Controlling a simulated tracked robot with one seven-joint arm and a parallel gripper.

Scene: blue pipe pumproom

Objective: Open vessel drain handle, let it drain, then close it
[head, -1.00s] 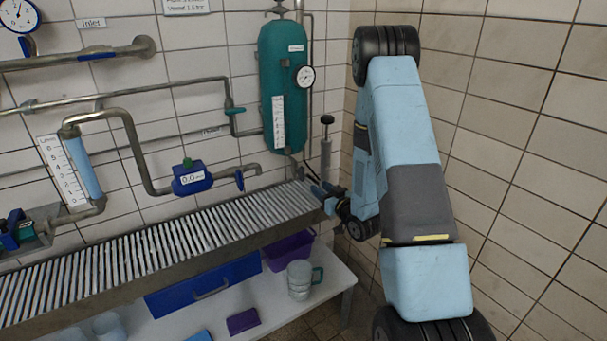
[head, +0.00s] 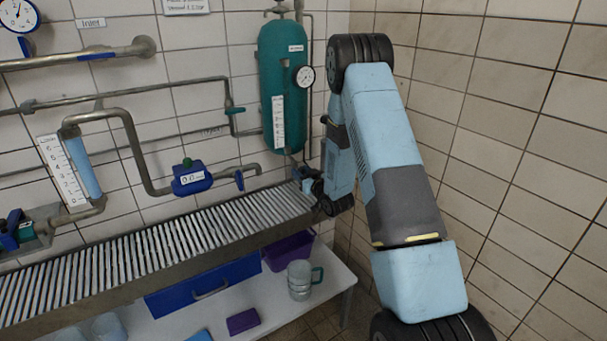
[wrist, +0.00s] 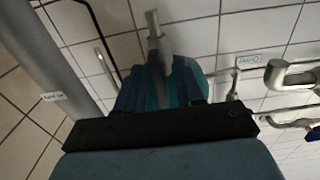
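The teal vessel (head: 283,75) hangs on the tiled wall, upright, with its drain pipe (head: 290,163) coming out underneath. My gripper (head: 303,178) is just below and to the right of the vessel's bottom, close to the pipe. In the wrist view the vessel (wrist: 195,70) shows behind my gripper (wrist: 160,95). A grey pipe or handle (wrist: 155,35) runs down between its fingers, which appear apart. I cannot tell whether they touch it. The drain handle itself cannot be told apart clearly; my gripper and arm hide that area.
The metal slatted bench (head: 160,250) runs below the vessel. A blue meter (head: 190,178) and piping are left of my gripper. A round gauge (head: 305,76) sits on the vessel's right side. A jug (head: 300,280) and purple bin (head: 288,250) are on the low shelf.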

